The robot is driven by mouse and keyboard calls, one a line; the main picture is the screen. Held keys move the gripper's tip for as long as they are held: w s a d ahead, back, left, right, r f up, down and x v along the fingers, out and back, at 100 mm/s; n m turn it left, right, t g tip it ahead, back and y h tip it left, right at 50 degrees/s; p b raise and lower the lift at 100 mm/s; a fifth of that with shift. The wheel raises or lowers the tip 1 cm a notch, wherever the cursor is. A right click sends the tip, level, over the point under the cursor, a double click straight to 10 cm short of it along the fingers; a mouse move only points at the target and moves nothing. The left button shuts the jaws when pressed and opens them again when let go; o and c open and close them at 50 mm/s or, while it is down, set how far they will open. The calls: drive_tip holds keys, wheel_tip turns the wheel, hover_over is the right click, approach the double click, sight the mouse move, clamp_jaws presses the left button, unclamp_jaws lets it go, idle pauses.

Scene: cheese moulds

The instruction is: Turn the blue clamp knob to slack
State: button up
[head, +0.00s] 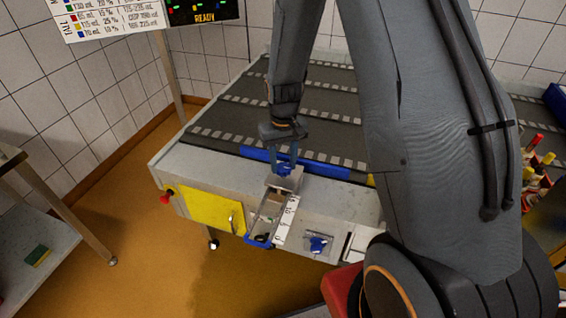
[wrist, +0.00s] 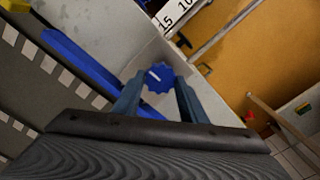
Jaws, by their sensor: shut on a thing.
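The blue clamp knob (wrist: 159,78) is a scalloped disc with a white mark line on its face. It sits on a grey metal block by a scale strip (head: 286,219) with numbers. In the head view the knob (head: 285,170) is partly hidden by my fingers. My gripper (wrist: 160,90) is shut on the knob, one finger on each side. In the head view my gripper (head: 284,160) reaches down to it from above.
A conveyor with dark belt (head: 320,112) lies behind the knob, with a blue bar (head: 325,172) along its near edge. A second blue knob (head: 317,244) is on the front panel. A yellow panel (head: 214,210) and red button (head: 166,198) are at left.

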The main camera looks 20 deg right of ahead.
sight(283, 166)
drive_tip(key=shift+w+r, duration=0.1)
drive_tip(key=o, duration=1.1)
drive_tip(key=shift+c, duration=0.2)
drive_tip(key=shift+r+b, duration=0.95)
drive_tip(key=shift+r, duration=2.9)
drive_tip(key=s+r, duration=0.2)
drive_tip(key=s, duration=0.6)
drive_tip(key=s+r+t, duration=0.1)
drive_tip(key=s+r, duration=0.2)
drive_tip(key=s, duration=0.5)
drive_tip(key=shift+s, duration=0.4)
